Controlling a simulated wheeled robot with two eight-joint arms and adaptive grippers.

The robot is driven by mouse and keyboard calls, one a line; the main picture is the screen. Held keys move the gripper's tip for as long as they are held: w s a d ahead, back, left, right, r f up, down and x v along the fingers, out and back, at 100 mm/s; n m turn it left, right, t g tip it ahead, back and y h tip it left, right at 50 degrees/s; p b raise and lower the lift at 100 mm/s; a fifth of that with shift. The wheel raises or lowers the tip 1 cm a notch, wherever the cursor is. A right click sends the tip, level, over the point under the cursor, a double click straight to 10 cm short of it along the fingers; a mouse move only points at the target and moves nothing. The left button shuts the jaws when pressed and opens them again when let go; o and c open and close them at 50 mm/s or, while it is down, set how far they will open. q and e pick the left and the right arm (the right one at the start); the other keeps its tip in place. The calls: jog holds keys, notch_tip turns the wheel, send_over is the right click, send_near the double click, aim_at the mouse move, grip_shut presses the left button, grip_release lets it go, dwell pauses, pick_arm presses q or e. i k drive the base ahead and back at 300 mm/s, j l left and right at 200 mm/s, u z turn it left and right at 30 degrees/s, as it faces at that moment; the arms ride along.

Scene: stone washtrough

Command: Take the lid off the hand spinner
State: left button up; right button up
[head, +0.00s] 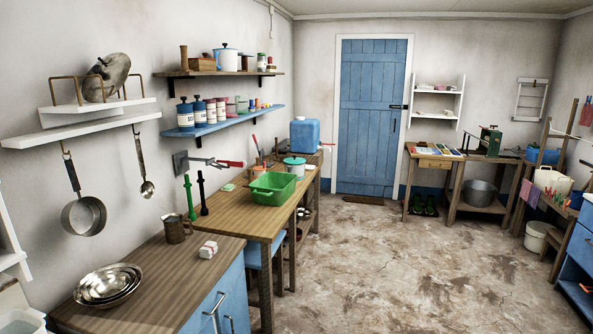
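A small white tub with a teal-green lid (294,161) stands on the wooden table along the left wall, behind the green basin. It looks like the hand spinner (295,171), but it is small here and I cannot be sure. The lid sits on top of the tub. Neither of my grippers shows in the head view.
A green basin (272,187) stands in front of the tub and a blue jerrycan (305,135) behind it. Steel bowls (107,284), a jug (175,229) and a wrapped block (208,249) are on the nearer counter. The floor (400,255) is clear.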

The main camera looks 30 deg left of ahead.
aim_at(294, 161)
jog(key=i+j+u, duration=0.1)
jog(key=i, duration=0.75)
jog(key=i+u, duration=0.1)
jog(key=i, duration=0.8)
jog(key=i+u, duration=0.1)
jog(key=i, duration=0.75)
jog(key=i+l, duration=0.1)
jog(key=i, duration=0.75)
jog(key=i+l+u, duration=0.15)
jog(key=i, duration=0.75)
jog(key=j, duration=0.1)
